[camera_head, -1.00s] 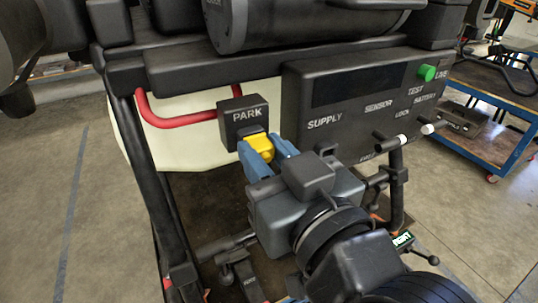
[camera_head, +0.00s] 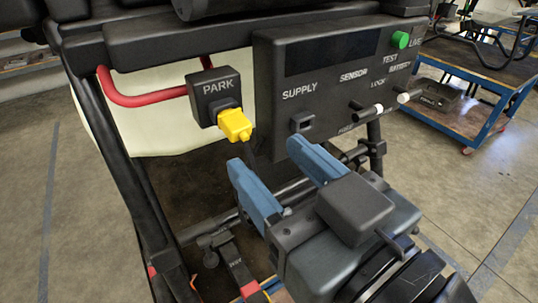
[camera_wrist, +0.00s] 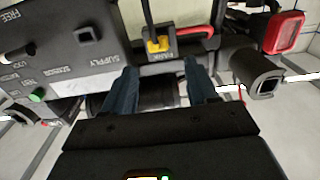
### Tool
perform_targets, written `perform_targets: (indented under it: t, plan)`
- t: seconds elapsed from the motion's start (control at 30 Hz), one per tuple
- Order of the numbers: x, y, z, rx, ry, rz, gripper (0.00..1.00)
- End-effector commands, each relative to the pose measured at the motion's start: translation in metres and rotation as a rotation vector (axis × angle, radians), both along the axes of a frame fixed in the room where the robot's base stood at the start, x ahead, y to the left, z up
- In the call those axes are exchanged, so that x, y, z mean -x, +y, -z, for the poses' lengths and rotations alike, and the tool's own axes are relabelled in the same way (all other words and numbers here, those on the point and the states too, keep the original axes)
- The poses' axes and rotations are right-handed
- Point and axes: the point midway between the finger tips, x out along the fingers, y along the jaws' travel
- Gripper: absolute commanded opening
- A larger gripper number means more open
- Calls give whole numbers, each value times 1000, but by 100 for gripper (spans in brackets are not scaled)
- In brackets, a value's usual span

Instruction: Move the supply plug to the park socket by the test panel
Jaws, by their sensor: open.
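The yellow supply plug (camera_head: 235,125) sits in the black park socket (camera_head: 212,92), marked PARK, left of the test panel (camera_head: 335,72). The plug also shows in the wrist view (camera_wrist: 157,44), at the park socket (camera_wrist: 171,58). My gripper (camera_head: 275,158) is open and empty, with its blue fingers apart, below and to the right of the plug and not touching it. The supply socket (camera_head: 303,122) on the panel, below the word SUPPLY, is empty. How deep the plug sits in the park socket cannot be seen.
A red tube (camera_head: 145,98) runs to the park block from the left. A green button (camera_head: 401,40) and small levers (camera_head: 404,98) stand out from the panel. Black frame bars (camera_head: 125,185) run below and left. A blue cart (camera_head: 470,95) stands behind at the right.

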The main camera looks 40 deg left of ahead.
Motion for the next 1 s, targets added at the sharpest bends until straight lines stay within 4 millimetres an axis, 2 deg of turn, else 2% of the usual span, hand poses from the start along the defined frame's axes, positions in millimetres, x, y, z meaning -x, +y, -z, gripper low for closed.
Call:
perform_targets:
  t: [0.17,0.37,0.47,0.77,1.0]
  plan:
    - [0,0,0,0,0,0,58]
    - [0,-1,-1,19,-44,1,39]
    - [0,-3,-1,55,-130,0,30]
    - [2,-11,-2,223,-535,-2,1]
    - [4,-16,-1,318,-770,-2,0]
